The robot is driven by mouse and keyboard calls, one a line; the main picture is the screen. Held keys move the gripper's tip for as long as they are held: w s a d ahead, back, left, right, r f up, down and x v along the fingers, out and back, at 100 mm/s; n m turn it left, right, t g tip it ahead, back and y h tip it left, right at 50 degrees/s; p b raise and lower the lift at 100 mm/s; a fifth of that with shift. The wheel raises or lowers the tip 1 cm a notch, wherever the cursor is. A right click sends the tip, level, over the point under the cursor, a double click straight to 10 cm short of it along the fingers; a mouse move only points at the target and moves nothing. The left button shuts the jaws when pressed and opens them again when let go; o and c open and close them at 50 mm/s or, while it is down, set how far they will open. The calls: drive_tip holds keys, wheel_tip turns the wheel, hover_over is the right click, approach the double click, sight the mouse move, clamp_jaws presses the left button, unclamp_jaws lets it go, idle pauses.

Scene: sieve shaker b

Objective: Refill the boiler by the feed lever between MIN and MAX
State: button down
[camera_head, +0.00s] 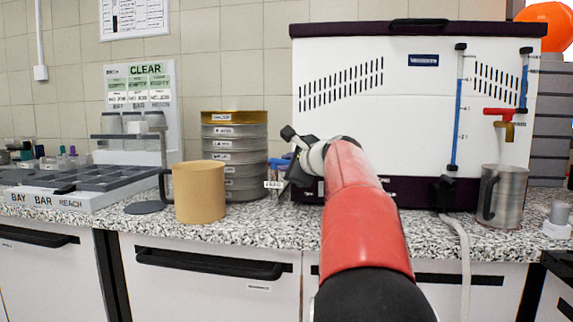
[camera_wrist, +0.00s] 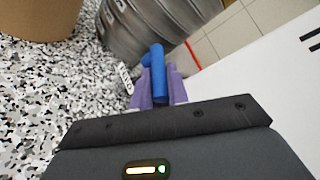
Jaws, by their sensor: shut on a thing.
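The boiler (camera_head: 400,120) is a white box with dark purple trim at the back right of the counter. A sight tube (camera_head: 458,120) on its front shows a tall blue column beside small marks; I cannot read MIN or MAX. A second blue-filled tube (camera_head: 524,80) is at its right edge. In the wrist view, the purple fingers of my gripper (camera_wrist: 158,92) are shut around a blue bar (camera_wrist: 159,60), which looks like the feed lever's handle. In the head view, my gripper (camera_head: 283,165) is at the boiler's left side, and my arm hides part of the front.
A stack of round sieves (camera_head: 235,150) stands close left of my gripper. A tan mug (camera_head: 200,192) is in front of it. A red-handled tap (camera_head: 498,112) is above a metal jug (camera_head: 508,196) at right.

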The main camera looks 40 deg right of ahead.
drive_tip(key=shift+w+d+n+g+y+p, duration=0.2)
drive_tip(key=shift+d+n+y, duration=0.15)
drive_tip(key=shift+n+y, duration=0.8)
drive_tip(key=shift+w+d+n+g+y+p, duration=0.1)
drive_tip(key=shift+d+n+y+p, duration=0.2)
drive_tip(key=shift+n+y, duration=0.85)
drive_tip(key=shift+w+d+n+g+y+p, duration=0.15)
drive_tip(key=shift+d+n+y, duration=0.4)
drive_tip(key=shift+y, duration=1.05)
drive_tip(key=shift+a+n, duration=0.2)
drive_tip(key=shift+n, duration=0.05)
drive_tip(key=c, duration=1.4)
unclamp_jaws()
drive_tip(key=shift+o, duration=0.2)
drive_tip(key=v, duration=0.8)
